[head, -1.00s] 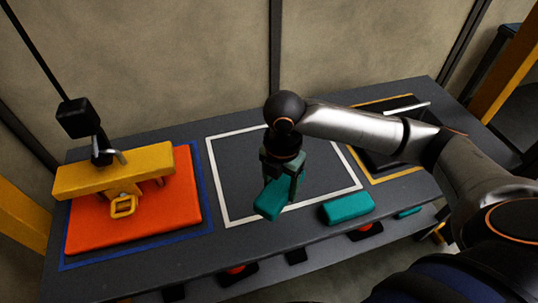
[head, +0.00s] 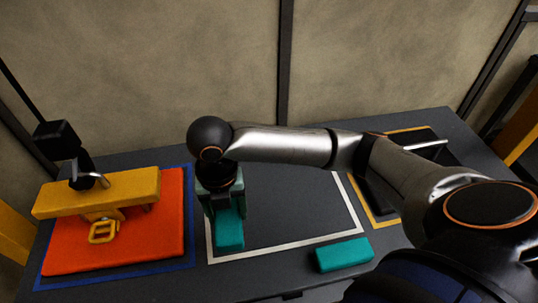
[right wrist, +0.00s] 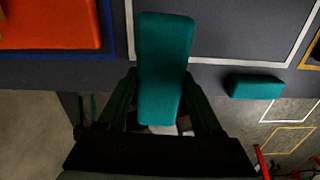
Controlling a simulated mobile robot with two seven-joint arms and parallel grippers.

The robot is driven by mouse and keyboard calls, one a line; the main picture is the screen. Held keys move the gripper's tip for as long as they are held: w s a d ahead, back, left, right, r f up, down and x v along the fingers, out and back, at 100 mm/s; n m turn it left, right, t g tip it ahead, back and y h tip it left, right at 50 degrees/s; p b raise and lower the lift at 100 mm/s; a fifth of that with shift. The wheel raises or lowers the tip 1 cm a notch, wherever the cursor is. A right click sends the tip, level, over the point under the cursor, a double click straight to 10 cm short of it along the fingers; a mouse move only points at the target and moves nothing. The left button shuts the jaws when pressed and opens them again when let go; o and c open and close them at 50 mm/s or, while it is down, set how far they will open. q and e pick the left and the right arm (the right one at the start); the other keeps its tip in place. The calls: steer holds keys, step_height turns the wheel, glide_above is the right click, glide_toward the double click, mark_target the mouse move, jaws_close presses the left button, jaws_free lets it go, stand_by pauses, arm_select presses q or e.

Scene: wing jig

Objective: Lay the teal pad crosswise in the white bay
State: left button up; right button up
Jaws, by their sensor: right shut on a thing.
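My right gripper (head: 224,200) is shut on a teal pad (head: 229,232), above the left front part of the white-outlined bay (head: 295,205). My left gripper is not in view.
An orange block (head: 115,248) with a yellow bar (head: 97,193) across it sits in a blue outline to the left, close to the held pad. A yellow-outlined area with a dark tray (head: 381,203) is at the right. The bay's middle is clear.

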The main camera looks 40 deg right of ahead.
steer(key=shift+w+a+n, duration=0.1)
steer(key=shift+w+n, duration=0.05)
steer(key=shift+n, duration=0.15)
steer(key=w+d+f, duration=0.2)
steer(key=w+f, duration=0.1)
steer(key=w+d+f+b, duration=0.1)
steer(key=w+d+f, duration=0.2)
steer(key=w+d+f+b, duration=0.1)
steer(key=w+d+f, duration=0.2)
steer(key=w, duration=0.1)
steer(key=shift+d, duration=0.15)
steer(key=shift+w+d+f, duration=0.2)
steer(key=shift+f, duration=0.15)
step_height(320, 180, down, 3)
steer(key=shift+d+f, duration=0.1)
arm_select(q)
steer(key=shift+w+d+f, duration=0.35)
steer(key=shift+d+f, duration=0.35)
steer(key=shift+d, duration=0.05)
arm_select(e)
steer(key=shift+w, duration=0.1)
steer(key=shift+f, duration=0.15)
steer(key=o, duration=1.4)
steer(key=shift+c, duration=0.2)
